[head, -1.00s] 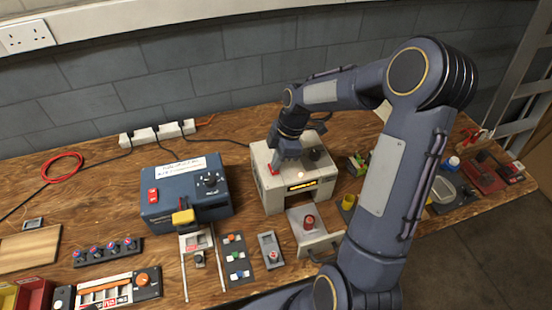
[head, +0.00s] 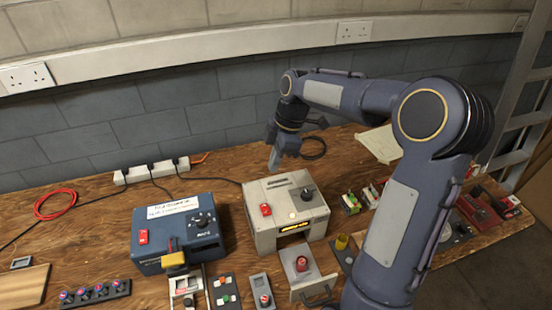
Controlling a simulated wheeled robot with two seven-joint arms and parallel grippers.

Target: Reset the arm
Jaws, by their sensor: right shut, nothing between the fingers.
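My right arm comes in from the right and bends over the bench. Its gripper (head: 275,163) is shut and empty, pointing down. In the picture it shows just behind the top back edge of the grey charger box (head: 262,222), apart from its red switch. My left gripper is not in view.
A blue box (head: 178,238) with a white label stands to the left. A power strip (head: 151,170) and red cable coil (head: 56,204) lie behind. Small switch panels line the front. A tray with a red knob (head: 302,264) sits before the grey box.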

